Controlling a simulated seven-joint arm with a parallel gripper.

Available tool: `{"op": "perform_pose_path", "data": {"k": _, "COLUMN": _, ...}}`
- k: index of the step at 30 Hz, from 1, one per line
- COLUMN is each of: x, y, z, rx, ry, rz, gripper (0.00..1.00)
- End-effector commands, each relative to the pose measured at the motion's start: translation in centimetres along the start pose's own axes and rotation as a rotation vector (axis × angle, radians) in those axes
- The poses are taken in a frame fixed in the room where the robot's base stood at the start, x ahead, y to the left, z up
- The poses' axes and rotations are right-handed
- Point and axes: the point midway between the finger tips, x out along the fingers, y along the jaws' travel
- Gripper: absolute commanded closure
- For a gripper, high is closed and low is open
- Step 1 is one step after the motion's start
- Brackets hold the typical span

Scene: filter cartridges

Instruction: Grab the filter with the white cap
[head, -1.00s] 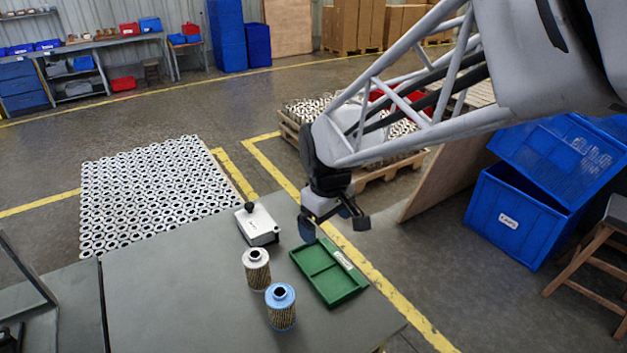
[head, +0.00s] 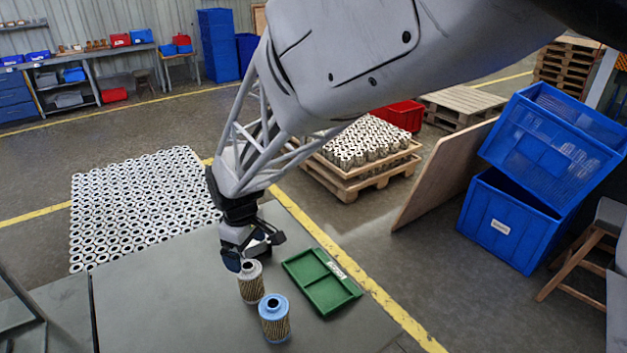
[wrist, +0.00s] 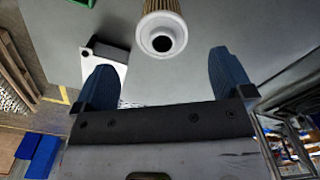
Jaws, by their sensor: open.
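The filter with the white cap (head: 250,283) stands upright on the grey table, with tan pleats below its pale top. In the wrist view the white-capped filter (wrist: 161,34) shows its cap and dark centre hole, beyond the fingertips and roughly midway between them. A second filter with a blue cap (head: 274,318) stands close in front of it, to the right. My gripper (head: 245,257) is just behind and above the white-capped filter in the head view. In the wrist view my gripper (wrist: 163,82) has its two blue fingers spread wide with nothing between them.
A green two-compartment tray (head: 322,283) lies right of the filters. A white box with a dark knob (wrist: 107,66) sits beside my left finger in the wrist view. The table (head: 160,300) is clear to the left of the filters.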

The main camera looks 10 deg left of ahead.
Motion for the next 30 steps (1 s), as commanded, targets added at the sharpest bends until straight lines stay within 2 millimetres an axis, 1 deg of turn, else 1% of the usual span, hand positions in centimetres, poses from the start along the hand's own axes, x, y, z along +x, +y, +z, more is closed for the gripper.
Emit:
{"op": "perform_pose_path", "data": {"k": 5, "x": 0.5, "y": 0.0, "z": 0.0, "rx": 0.001, "ry": 0.0, "rz": 0.0, "gripper": 0.01}}
{"op": "perform_pose_path", "data": {"k": 12, "x": 2.3, "y": 0.0, "z": 0.0, "rx": 0.001, "ry": 0.0, "rz": 0.0, "gripper": 0.01}}
{"op": "perform_pose_path", "data": {"k": 25, "x": 2.7, "y": 0.0, "z": 0.0, "rx": 0.001, "ry": 0.0, "rz": 0.0, "gripper": 0.01}}
{"op": "perform_pose_path", "data": {"k": 30, "x": 3.9, "y": -0.1, "z": -0.1, "rx": 0.001, "ry": -0.002, "rz": -0.001, "gripper": 0.01}}
